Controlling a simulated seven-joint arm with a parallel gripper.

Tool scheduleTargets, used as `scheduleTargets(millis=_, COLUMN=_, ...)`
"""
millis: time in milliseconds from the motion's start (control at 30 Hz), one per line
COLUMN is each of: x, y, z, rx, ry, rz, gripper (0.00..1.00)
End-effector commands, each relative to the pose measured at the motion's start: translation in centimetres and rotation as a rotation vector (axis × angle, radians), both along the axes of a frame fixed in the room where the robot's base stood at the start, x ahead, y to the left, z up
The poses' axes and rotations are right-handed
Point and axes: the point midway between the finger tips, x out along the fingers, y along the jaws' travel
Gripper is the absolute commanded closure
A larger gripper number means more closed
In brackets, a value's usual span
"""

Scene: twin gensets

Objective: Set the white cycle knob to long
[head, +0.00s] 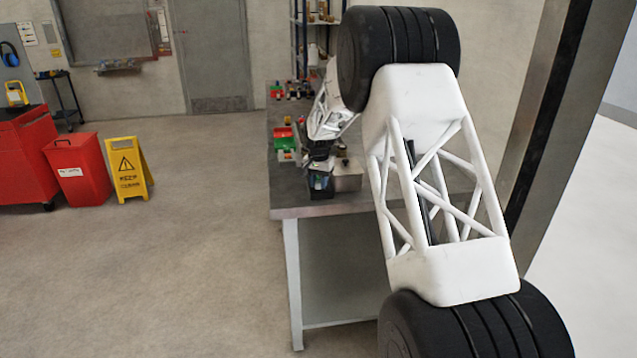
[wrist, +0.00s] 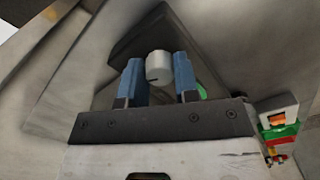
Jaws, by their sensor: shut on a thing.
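The white cycle knob (wrist: 158,68) is a small pale cylinder in the upper middle of the wrist view, with a small dark mark low on its side. My gripper (wrist: 158,62) has its two blue fingers on either side of the knob and is shut on it. A dark angular panel lies behind the knob (wrist: 205,45). In the head view my gripper (head: 320,182) is low over the near end of the workbench; the knob is too small or hidden to make out there. The knob's setting marks cannot be read.
The grey workbench (head: 300,211) carries a metal box (head: 348,180) just right of my gripper, and green and red bins (head: 284,140) to its left. A red bin (head: 80,172) and yellow floor sign (head: 128,168) stand on the open floor at left.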

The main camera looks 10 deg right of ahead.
Motion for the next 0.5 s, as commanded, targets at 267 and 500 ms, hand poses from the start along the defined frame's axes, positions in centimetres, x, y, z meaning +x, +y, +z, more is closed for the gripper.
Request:
scheduleTargets(millis=267, x=0.03, y=-0.03, z=0.00, rx=0.000, ry=0.000, rz=-0.125, gripper=0.95)
scheduleTargets(millis=500, x=0.03, y=-0.03, z=0.00, rx=0.000, ry=0.000, rz=-0.154, gripper=0.95)
